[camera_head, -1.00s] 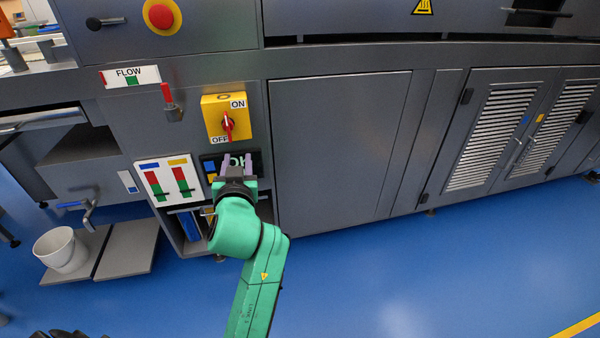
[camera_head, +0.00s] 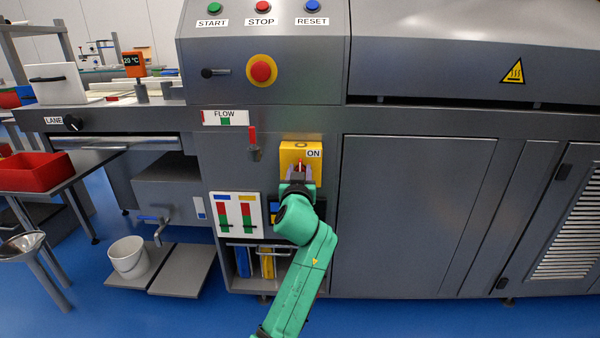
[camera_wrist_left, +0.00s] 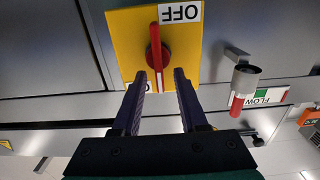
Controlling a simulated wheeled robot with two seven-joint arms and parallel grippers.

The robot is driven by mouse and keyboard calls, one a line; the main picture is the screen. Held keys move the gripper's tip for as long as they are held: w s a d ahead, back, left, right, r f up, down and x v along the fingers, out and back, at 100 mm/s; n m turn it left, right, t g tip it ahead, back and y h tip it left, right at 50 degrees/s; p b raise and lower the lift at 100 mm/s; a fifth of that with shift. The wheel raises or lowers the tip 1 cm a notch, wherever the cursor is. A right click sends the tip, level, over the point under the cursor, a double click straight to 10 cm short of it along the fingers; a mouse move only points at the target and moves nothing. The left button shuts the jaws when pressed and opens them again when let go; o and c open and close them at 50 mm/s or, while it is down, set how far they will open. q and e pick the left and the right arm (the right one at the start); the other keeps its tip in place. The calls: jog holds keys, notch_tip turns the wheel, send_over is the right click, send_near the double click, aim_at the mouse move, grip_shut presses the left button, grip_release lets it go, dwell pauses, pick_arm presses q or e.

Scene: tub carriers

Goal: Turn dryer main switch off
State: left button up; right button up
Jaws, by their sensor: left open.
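The dryer main switch is a yellow plate (camera_head: 289,150) with a red handle (camera_head: 300,168) on the grey machine front. The wrist view shows the plate (camera_wrist_left: 125,40) and red handle (camera_wrist_left: 156,50) close up, upside down. The handle stands about upright, its white-marked end toward the ON side. The OFF label (camera_wrist_left: 179,12) is clear in the wrist view; in the head view my gripper hides it. My left gripper (camera_head: 298,180) is open in front of the switch. Its fingertips (camera_wrist_left: 160,80) lie either side of the handle's marked end; contact cannot be told. My right gripper is out of view.
A red-handled lever (camera_head: 253,140) by the FLOW label (camera_head: 224,118) is left of the switch. A red emergency button (camera_head: 262,71) is above. A gauge panel (camera_head: 235,213) sits lower left. A white bucket (camera_head: 128,258) stands further left. Blue floor is free at the front.

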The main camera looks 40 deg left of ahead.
pick_arm(q)
grip_shut()
